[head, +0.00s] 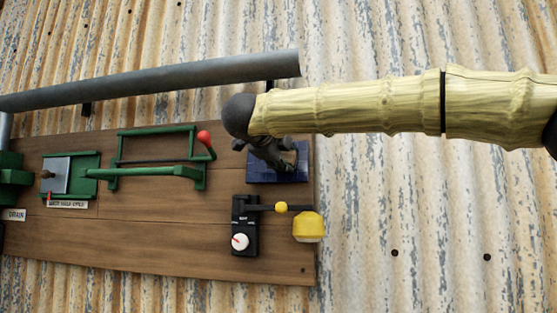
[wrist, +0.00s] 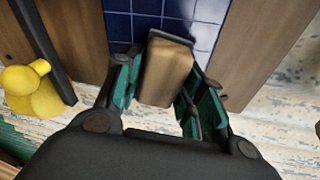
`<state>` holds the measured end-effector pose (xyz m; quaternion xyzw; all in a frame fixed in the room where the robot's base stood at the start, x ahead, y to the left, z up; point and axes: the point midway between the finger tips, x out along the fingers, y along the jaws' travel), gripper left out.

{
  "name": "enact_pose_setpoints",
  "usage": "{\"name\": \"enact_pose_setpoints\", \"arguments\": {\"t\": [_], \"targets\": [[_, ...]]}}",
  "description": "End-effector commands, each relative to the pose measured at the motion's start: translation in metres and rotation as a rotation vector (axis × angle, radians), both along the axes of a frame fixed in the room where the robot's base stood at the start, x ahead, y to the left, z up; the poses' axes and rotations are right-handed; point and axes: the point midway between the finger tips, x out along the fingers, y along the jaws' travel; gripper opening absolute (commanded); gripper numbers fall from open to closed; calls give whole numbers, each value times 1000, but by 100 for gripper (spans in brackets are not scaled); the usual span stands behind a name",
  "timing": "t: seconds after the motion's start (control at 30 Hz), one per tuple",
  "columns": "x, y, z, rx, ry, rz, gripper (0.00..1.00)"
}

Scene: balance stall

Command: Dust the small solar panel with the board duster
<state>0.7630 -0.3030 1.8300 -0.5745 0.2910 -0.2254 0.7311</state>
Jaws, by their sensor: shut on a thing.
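The small solar panel (head: 301,174) is a dark blue square on the right end of the wooden board. In the wrist view its blue gridded face (wrist: 205,35) fills the top middle. My gripper (head: 276,160) is in front of the panel and hides part of it. In the wrist view my gripper (wrist: 157,78) is shut on the board duster (wrist: 168,72), a tan wooden block with a dark grey edge at its far end. The duster's far end lies over the panel's face; I cannot tell whether it touches.
Below the panel is a black dial box (head: 244,238) with a white knob and a yellow lamp-like piece (head: 308,227) beside it. Green frames with a red-knobbed lever (head: 204,139) are to the left. A grey pipe (head: 160,80) runs above. The corrugated wall at right is clear.

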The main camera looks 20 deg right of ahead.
Motion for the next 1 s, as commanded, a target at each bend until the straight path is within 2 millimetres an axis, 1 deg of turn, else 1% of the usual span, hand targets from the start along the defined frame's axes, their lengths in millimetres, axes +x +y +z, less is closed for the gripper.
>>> {"name": "enact_pose_setpoints", "arguments": {"t": [0.17, 0.63, 0.87, 1.0], "targets": [[-3, -5, 0, 1, 0, -1, 20], [-18, -31, 0, 1, 0, -1, 20], [-19, -31, 0, 0, 0, -1, 20], [-16, -26, 0, -1, 1, -1, 20]]}}
